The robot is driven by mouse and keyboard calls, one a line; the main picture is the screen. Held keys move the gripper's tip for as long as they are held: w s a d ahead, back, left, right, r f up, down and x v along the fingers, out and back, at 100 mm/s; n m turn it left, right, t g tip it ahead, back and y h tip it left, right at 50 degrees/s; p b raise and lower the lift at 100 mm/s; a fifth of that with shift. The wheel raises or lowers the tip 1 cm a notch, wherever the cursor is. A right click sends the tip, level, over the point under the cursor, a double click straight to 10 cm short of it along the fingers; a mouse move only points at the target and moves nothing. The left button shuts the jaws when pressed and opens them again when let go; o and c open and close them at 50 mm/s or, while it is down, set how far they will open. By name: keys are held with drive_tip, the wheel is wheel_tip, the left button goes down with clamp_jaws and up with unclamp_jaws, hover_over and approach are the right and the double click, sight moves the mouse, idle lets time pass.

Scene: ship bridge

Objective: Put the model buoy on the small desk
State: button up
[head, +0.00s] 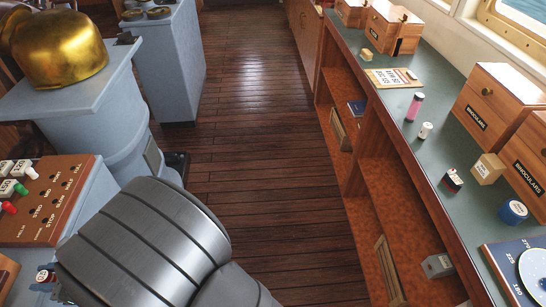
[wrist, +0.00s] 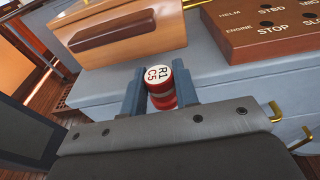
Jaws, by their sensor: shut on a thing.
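The model buoy (wrist: 160,86), seemingly the small red cylinder with a white top marked "R1 C5", is between the two blue-grey fingers of my gripper (wrist: 160,92) in the wrist view. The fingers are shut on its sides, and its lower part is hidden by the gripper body. In the head view, its top (head: 45,274) shows at the lower left, beside my grey arm, which hides most of the gripper. I cannot tell for certain which surface is the small desk.
A brown control panel (head: 50,200) with knobs stands close behind the gripper. A brass dome (head: 60,48) tops a blue-grey pedestal (head: 135,130). The long green counter (head: 440,75) at right holds wooden boxes (head: 490,100) and several small items. The plank floor (head: 255,130) between is clear.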

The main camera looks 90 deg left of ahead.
drive_tip(key=s, duration=0.6)
drive_tip(key=shift+s, duration=0.25)
drive_tip(key=shift+f, duration=0.3)
drive_tip(key=shift+f, duration=0.1)
drive_tip(key=o, duration=1)
drive_tip(key=shift+o, duration=0.4)
drive_tip(key=w+r, duration=0.2)
drive_tip(key=w, duration=1)
